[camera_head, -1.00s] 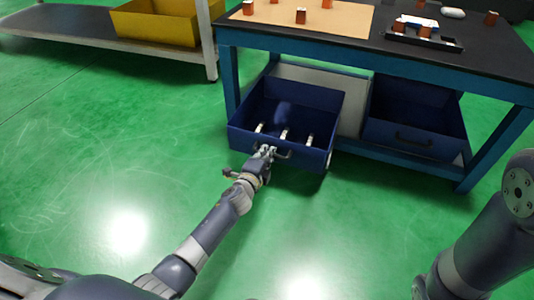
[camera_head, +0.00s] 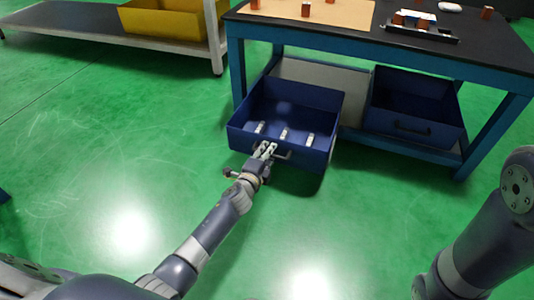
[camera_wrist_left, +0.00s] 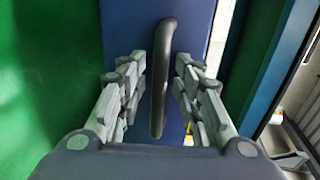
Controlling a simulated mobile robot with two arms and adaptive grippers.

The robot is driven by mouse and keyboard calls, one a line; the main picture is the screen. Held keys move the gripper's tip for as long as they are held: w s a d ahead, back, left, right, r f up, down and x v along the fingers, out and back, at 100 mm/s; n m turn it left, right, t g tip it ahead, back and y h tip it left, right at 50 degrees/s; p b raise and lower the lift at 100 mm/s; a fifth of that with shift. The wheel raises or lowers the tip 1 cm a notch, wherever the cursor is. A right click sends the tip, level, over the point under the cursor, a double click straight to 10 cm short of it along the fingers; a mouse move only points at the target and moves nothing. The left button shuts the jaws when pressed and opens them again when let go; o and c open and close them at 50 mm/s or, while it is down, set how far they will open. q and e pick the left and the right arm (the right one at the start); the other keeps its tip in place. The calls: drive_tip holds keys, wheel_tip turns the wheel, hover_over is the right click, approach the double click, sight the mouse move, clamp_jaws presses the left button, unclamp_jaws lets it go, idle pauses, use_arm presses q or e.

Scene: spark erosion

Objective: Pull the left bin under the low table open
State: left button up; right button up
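The left bin (camera_head: 305,158), dark blue, juts well out past the front of the low table (camera_head: 400,43), its inside showing several small pale parts. My left gripper (camera_head: 265,149) is at the bin's front, by its dark handle (camera_head: 285,155). In the left wrist view the handle (camera_wrist_left: 161,75) stands between the two fingers of my left gripper (camera_wrist_left: 160,85), with a visible gap on each side, so the gripper is open around it. My right arm shows at the right edge, but its gripper is out of view.
A low shelf (camera_head: 75,30) with a yellow bin (camera_head: 165,22) stands at the back left. The green floor in front is clear.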

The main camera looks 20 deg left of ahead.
use_arm(q)
drive_tip(key=v, duration=1.2)
idle(0.6)
